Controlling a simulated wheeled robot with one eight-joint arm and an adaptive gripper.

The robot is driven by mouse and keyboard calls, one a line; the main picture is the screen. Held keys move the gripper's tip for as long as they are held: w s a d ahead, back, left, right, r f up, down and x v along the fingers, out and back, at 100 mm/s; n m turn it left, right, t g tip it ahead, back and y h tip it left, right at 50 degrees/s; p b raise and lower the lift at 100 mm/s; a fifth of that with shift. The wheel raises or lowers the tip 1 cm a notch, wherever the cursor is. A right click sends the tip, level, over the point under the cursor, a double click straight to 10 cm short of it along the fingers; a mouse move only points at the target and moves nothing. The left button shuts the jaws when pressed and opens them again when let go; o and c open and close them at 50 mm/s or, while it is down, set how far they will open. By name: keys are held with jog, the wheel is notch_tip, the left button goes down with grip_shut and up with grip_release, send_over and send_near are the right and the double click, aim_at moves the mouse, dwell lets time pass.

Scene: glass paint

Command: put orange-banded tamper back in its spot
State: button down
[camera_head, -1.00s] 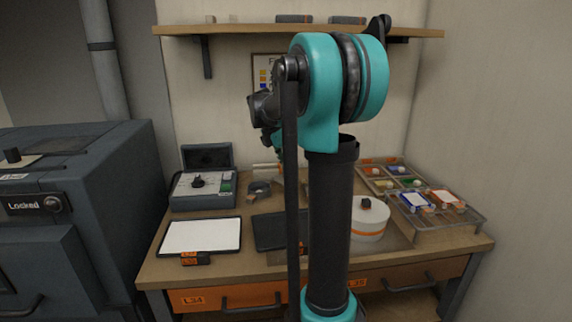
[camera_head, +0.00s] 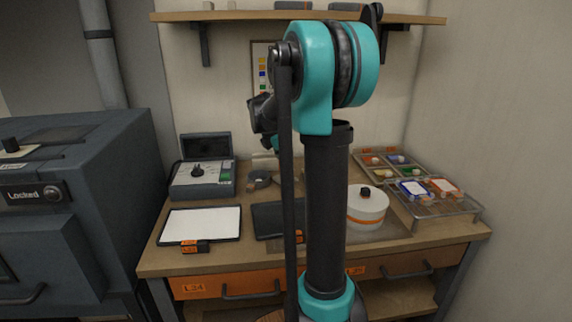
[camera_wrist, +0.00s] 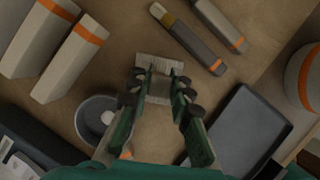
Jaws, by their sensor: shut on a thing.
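In the wrist view my gripper (camera_wrist: 162,74) is shut on a pale ridged block (camera_wrist: 159,91), above the brown tabletop. No orange band shows on this block, so I cannot tell for sure that it is the orange-banded tamper. Part of it is hidden by the fingers. In the head view my own arm hides the gripper and what it holds. Several orange-banded things lie around: two pale boxes (camera_wrist: 69,62) at left, a grey brush-like tool (camera_wrist: 190,40) and a grey bar (camera_wrist: 220,24) at the top.
A dark bowl (camera_wrist: 80,112) is close left of my gripper and a dark tray (camera_wrist: 235,125) is at right. In the head view a white orange-banded drum (camera_head: 366,211), a wire rack (camera_head: 440,207), a white panel (camera_head: 200,224) and a grey instrument (camera_head: 201,181) occupy the bench.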

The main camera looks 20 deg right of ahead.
jog(key=shift+f, duration=0.55)
dwell(1.2)
jog(key=c, duration=1.3)
grip_release()
jog(key=v, duration=1.2)
